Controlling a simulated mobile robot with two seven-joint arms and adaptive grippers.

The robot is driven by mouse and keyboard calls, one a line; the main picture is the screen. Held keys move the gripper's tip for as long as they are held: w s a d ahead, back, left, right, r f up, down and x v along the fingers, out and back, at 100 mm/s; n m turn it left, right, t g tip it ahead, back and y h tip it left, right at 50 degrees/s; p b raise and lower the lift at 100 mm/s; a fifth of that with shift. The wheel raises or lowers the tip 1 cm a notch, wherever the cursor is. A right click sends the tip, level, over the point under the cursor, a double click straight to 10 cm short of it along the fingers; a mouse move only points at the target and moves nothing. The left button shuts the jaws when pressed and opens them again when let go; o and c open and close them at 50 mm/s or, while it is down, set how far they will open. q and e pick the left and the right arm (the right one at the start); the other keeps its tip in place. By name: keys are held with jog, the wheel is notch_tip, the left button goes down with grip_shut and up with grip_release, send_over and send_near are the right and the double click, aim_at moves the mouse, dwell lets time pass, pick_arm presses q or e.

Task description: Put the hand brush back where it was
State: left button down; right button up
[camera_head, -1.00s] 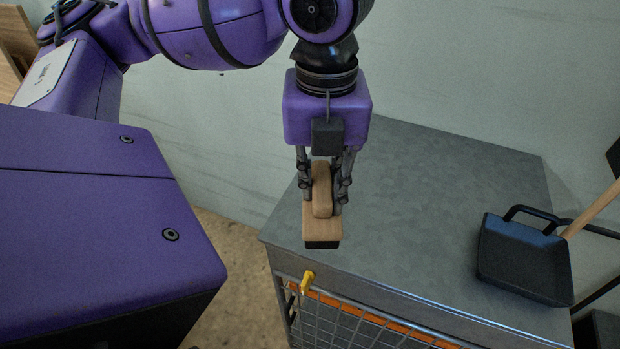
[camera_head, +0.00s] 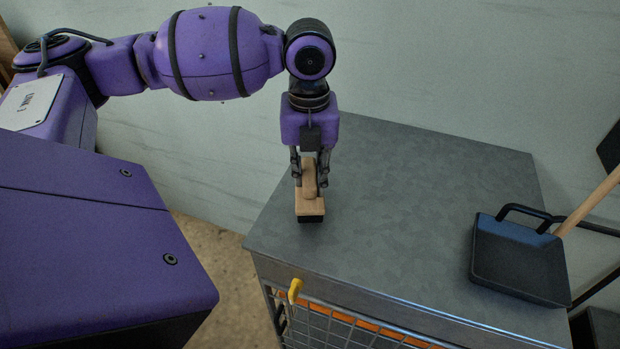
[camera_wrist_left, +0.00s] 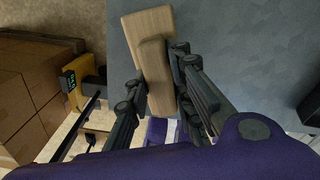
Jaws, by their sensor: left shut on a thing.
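The hand brush (camera_head: 309,207) has a light wooden body with a raised wooden grip and dark bristles underneath. My left gripper (camera_head: 310,184) points down and is shut on the grip. The brush is at the left part of the grey cabinet top (camera_head: 400,210); whether its bristles touch the surface I cannot tell. In the left wrist view the brush (camera_wrist_left: 150,30) sits between the fingers (camera_wrist_left: 158,90), with the grey top behind it. My right gripper is in neither view.
A black dustpan (camera_head: 518,262) lies on the right end of the cabinet top, beside a wooden handle (camera_head: 590,205). A yellow hook-like piece (camera_head: 295,290) is on the cabinet's front left corner above a wire mesh. The middle of the top is clear. Cardboard boxes (camera_wrist_left: 35,90) show in the wrist view.

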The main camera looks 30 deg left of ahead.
pick_arm(q)
jog(key=shift+f, duration=0.95)
jog(key=c, duration=1.5)
grip_release()
jog(key=shift+f, duration=0.15)
jog(key=shift+c, duration=0.2)
notch_tip(320, 180, up, 12)
jog(key=shift+r+p, duration=0.2)
jog(key=shift+p, duration=0.1)
jog(key=shift+d, duration=0.1)
